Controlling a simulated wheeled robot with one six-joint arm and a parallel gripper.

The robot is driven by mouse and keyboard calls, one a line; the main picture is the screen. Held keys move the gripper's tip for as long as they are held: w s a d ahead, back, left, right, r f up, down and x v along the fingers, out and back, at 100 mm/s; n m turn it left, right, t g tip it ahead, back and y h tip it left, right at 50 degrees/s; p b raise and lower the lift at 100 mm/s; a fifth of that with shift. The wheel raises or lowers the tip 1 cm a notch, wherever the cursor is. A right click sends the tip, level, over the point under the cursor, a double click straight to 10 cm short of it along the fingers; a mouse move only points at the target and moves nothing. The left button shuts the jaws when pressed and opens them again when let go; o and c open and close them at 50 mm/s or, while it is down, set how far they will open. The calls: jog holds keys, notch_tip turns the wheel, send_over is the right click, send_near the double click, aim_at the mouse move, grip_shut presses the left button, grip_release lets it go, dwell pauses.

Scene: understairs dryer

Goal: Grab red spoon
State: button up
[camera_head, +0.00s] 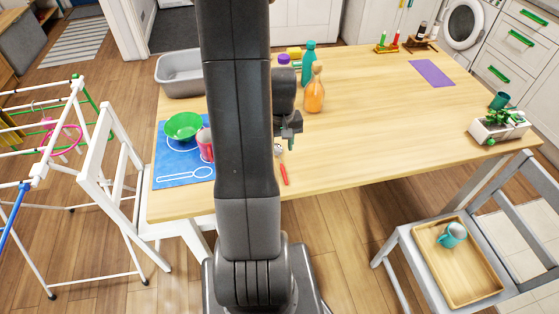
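A small utensil with a red handle (284,174) and a pale head lies on the wooden table near its front edge, just right of my arm. It looks like the red spoon; part of it may be hidden behind my arm. My gripper (288,138) is above the table, a little beyond the utensil's pale head and apart from the red handle. The fingers are small and dark here, and their opening is unclear.
A blue mat (168,172) with a spoon outline holds a green bowl (184,126) and a pink cup (205,145). An orange bottle (314,92) and a teal bottle (308,62) stand beyond my gripper. The table's middle right (385,125) is clear. A chair (405,262) stands at the front right.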

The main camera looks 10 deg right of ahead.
send_over(283, 169)
jog(key=f, duration=0.5)
jog(key=shift+a, duration=0.3)
jog(key=shift+d+f+p, duration=0.15)
jog(key=shift+f+p, duration=0.1)
jog(key=shift+f, duration=0.7)
jog(key=shift+d+f+p, duration=0.15)
jog(key=shift+f+p, duration=0.05)
jog(key=shift+f, duration=1.5)
jog(key=shift+c, duration=0.5)
grip_shut()
